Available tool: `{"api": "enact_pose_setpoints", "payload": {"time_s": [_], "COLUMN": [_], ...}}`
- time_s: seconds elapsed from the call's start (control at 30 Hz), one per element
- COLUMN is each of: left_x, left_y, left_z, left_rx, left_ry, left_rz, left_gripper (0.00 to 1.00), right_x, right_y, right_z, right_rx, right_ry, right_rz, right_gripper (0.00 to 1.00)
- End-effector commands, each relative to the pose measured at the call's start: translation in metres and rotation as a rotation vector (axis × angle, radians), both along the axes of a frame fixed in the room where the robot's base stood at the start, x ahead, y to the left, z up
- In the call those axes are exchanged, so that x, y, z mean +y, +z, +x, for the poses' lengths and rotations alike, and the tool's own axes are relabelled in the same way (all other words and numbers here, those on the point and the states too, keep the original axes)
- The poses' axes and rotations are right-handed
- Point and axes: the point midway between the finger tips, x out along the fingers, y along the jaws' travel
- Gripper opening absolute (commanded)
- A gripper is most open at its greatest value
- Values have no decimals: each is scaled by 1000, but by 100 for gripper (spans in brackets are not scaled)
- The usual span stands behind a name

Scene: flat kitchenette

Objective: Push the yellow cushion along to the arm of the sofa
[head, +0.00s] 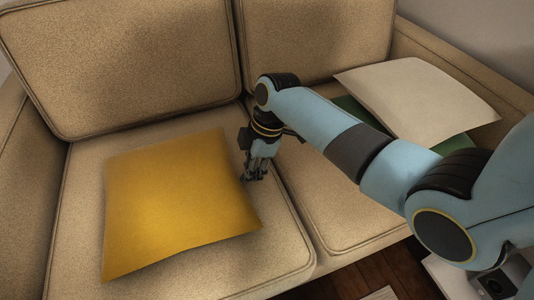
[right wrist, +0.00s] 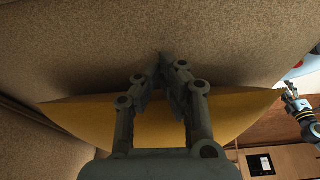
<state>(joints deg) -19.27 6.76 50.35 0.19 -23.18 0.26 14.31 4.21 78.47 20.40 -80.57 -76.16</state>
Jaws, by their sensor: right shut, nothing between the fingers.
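The yellow cushion (head: 170,205) lies on the left seat of the beige sofa (head: 285,225), with a strip of bare seat between it and the sofa's left arm (head: 25,150). My right gripper (head: 255,175) is shut and empty, pointing down at the cushion's right edge. I cannot tell whether it touches the cushion. In the right wrist view the shut fingers (right wrist: 163,75) are in front of the yellow cushion (right wrist: 75,118) and hide part of it. A small gripper, apparently my left one (right wrist: 293,98), shows at the right edge there; its jaw state is unclear.
A cream cushion (head: 415,95) lies over a green one (head: 352,108) on the right seat, beside the sofa's right arm (head: 465,68). The backrest (head: 125,65) rises behind the yellow cushion. Dark wooden floor (head: 375,280) shows in front.

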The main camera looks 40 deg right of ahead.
Motion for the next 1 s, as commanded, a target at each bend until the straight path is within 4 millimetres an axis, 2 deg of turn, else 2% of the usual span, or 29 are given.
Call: {"api": "enact_pose_setpoints", "payload": {"time_s": [0.03,0.4,0.5,0.63,1.0], "left_x": [0,-4,-4,-5,-5], "left_y": [3,10,10,10,10], "left_z": [-4,-11,-12,-13,-13], "left_rx": [-1,-4,-3,-2,-1], "left_ry": [2,5,5,5,5], "left_rz": [-1,-6,-6,-7,-7], "left_gripper": [40,40,40,40,40], "right_x": [8,85,101,109,109], "right_y": [4,3,2,1,1], "right_z": [4,26,31,33,33], "right_rx": [-3,-2,0,-2,-1], "right_ry": [-1,1,0,0,0], "right_rz": [4,6,3,3,2], "right_gripper": [0,0,0,0,0]}}
